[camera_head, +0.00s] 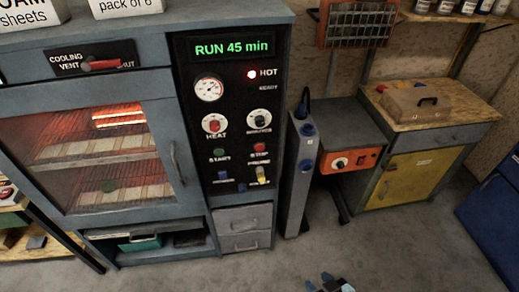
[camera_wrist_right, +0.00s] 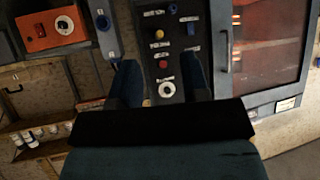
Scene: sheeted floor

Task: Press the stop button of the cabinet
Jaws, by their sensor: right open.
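The cabinet (camera_head: 200,20) is a grey-blue oven with a black control panel at its right side. The red stop button (camera_head: 260,147) sits on the panel, right of the green start button (camera_head: 219,155) and above a yellow button (camera_head: 261,172). In the right wrist view, which is turned over, the red stop button (camera_wrist_right: 162,64) shows between the white knob (camera_wrist_right: 167,91) and the yellow button (camera_wrist_right: 159,34). My right gripper (camera_head: 328,281) is at the bottom edge, away from the panel. Its open, empty fingers (camera_wrist_right: 160,62) frame the panel in the wrist view. My left gripper is not in view.
The display (camera_head: 233,49) reads RUN 45 min and a red HOT lamp is lit. A grey upright post (camera_head: 297,175) stands right of the cabinet. A wooden-topped bench (camera_head: 455,108) and an orange box (camera_head: 350,161) are further right. The floor in front is clear.

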